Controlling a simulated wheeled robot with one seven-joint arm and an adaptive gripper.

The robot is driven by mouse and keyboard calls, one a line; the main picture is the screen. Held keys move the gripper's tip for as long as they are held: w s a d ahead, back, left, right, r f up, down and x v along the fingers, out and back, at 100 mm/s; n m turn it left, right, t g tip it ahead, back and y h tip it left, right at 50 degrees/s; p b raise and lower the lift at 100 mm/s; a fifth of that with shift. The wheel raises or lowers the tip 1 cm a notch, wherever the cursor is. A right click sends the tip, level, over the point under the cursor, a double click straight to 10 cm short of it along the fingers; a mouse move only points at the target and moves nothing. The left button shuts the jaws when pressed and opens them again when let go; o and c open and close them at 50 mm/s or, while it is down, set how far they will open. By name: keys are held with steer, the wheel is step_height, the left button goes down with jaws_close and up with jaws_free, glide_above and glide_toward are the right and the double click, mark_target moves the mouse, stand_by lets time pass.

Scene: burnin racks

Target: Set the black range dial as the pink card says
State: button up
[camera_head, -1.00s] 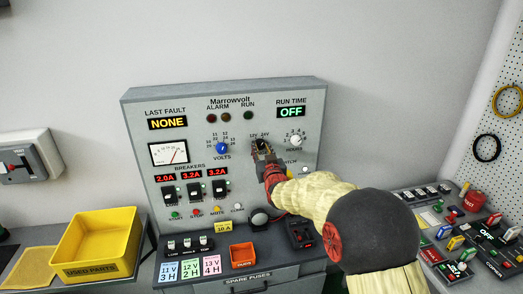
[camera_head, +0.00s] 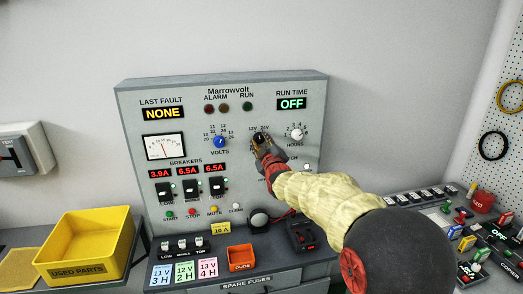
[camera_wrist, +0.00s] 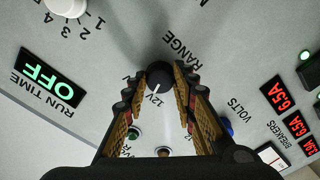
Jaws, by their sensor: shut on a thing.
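The black range dial (camera_head: 260,138) is on the grey panel, between the 12V and 24V marks. In the wrist view the dial (camera_wrist: 160,72) shows a white pointer line aimed at the 12V label. My gripper (camera_head: 264,147) is shut on the dial; in the wrist view its fingers (camera_wrist: 159,88) stand on both sides of it. The 24V label is hidden there. The pink card (camera_head: 208,268) lies on the ledge in front of the panel and reads 13 V 4 H.
The blue volts dial (camera_head: 219,141) is left of the range dial, the white hours dial (camera_head: 296,132) right. The breaker displays (camera_head: 188,171) read 3.9A, 6.5A and 6.5A. A blue card (camera_head: 160,275) and green card (camera_head: 185,272) lie beside the pink one.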

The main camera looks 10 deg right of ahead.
steer(key=shift+f+n+b, duration=0.1)
steer(key=shift+n+b, duration=0.85)
steer(key=shift+n, duration=0.55)
steer(key=o, duration=1.2)
steer(key=shift+c, duration=0.2)
steer(key=s, duration=1.2)
